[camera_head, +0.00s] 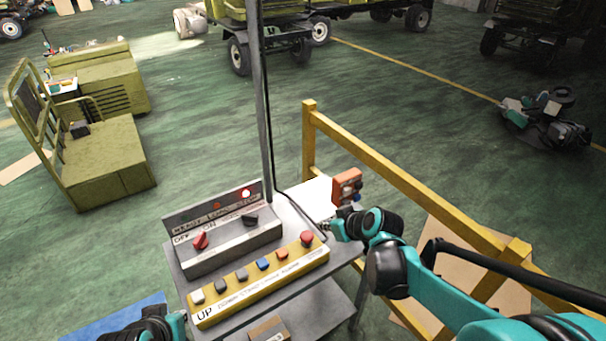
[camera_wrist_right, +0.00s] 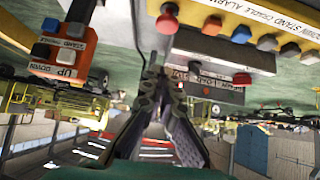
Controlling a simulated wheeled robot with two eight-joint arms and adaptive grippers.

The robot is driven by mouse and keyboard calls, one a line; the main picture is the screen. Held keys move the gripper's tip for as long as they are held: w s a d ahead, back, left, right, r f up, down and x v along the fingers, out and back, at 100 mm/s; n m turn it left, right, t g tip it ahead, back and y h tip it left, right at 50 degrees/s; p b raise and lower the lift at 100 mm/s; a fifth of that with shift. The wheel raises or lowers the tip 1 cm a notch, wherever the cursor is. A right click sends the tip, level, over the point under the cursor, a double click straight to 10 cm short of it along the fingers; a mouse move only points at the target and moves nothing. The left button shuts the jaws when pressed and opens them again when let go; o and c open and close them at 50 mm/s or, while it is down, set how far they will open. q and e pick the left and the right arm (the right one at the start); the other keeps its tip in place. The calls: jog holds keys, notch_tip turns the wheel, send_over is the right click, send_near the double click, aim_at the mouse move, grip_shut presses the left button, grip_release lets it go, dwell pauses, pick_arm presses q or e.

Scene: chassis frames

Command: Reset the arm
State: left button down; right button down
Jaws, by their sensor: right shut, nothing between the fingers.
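My right gripper (camera_head: 328,226) is shut and empty just right of the yellow button panel, near the red mushroom button (camera_head: 307,238). Its closed fingers (camera_wrist_right: 157,68) also show in the right wrist view, pointing towards the control boxes, with nothing between them. My right arm (camera_head: 400,270) reaches in from the lower right. Part of my left arm (camera_head: 150,327) shows at the bottom left edge; its fingers are not visible. The yellow panel (camera_head: 215,312) has a row of coloured buttons. The grey switch box (camera_head: 230,247) behind it carries a red and a black knob and a lit red lamp.
An orange pendant box (camera_head: 346,187) stands close behind my right gripper. A grey post (camera_head: 262,110) rises behind the switch box. A yellow railing (camera_head: 400,185) runs along the right. A green machine (camera_head: 105,160) stands at the left. Green floor (camera_head: 390,100) lies open beyond.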

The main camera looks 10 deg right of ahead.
jog(key=s+f+m+h+b, duration=0.1)
jog(key=s+f+b, duration=0.2)
jog(key=s, duration=0.3)
jog(key=s+a+f+m+g+h+b, duration=0.1)
jog(key=s+f+b, duration=0.2)
jog(key=s, duration=0.3)
jog(key=s+a+f+m+h+b, duration=0.1)
jog(key=s+f+m+b, duration=0.1)
jog(key=s+b, duration=0.3)
jog(key=shift+s+f, duration=0.55)
jog(key=shift+s, duration=0.55)
